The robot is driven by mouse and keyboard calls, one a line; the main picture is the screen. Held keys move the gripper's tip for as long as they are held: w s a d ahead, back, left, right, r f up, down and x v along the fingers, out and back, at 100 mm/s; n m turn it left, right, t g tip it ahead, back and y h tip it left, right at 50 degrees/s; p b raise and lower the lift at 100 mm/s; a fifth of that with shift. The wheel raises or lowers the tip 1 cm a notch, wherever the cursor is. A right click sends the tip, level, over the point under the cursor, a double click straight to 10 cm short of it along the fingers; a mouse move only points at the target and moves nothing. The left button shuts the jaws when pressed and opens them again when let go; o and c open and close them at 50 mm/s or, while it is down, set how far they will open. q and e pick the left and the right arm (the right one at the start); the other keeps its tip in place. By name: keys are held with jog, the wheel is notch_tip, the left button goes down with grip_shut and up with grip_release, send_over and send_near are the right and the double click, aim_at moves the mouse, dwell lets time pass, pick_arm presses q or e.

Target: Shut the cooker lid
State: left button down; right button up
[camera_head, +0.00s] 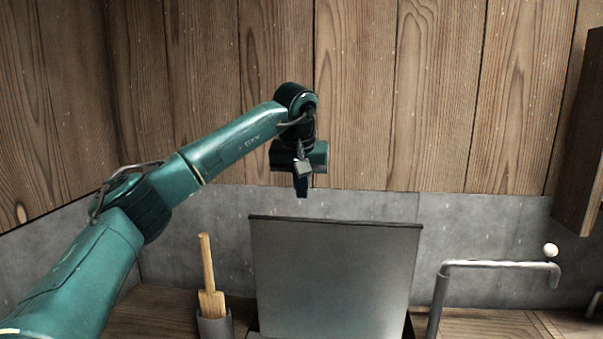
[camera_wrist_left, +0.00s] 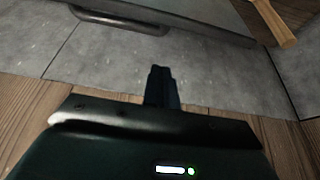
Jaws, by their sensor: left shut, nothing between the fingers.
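The cooker lid (camera_head: 335,275) is a flat grey panel standing open, nearly upright, in front of the grey wall strip. A strip of its edge also shows at the top of the left wrist view (camera_wrist_left: 205,22). My left arm comes in from the left, and my left gripper (camera_head: 302,192) hangs fingers down just above the lid's top edge, left of its middle. It appears apart from the lid. In the left wrist view its fingers (camera_wrist_left: 161,72) are together with nothing between them. The cooker body below the lid is mostly hidden. My right gripper is out of view.
A wooden utensil (camera_head: 207,270) stands in a grey holder (camera_head: 215,325) left of the lid. A bent metal tap-like pipe (camera_head: 500,264) stands to the right. A wooden cabinet (camera_head: 582,140) hangs at the upper right. A dark bar (camera_wrist_left: 120,22) shows in the left wrist view.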

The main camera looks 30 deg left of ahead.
pick_arm(q)
jog(key=x, duration=0.4)
jog(key=s, duration=0.1)
jog(key=s+d, duration=0.1)
jog(key=shift+s+p, duration=0.25)
jog(key=shift+p, duration=0.15)
jog(key=shift+s+d+f, duration=0.15)
jog(key=shift+s+d, duration=0.15)
jog(key=shift+s, duration=0.2)
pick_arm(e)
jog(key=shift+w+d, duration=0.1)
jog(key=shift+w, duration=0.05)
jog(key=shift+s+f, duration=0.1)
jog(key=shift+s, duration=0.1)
pick_arm(q)
jog(key=shift+s+f, duration=0.1)
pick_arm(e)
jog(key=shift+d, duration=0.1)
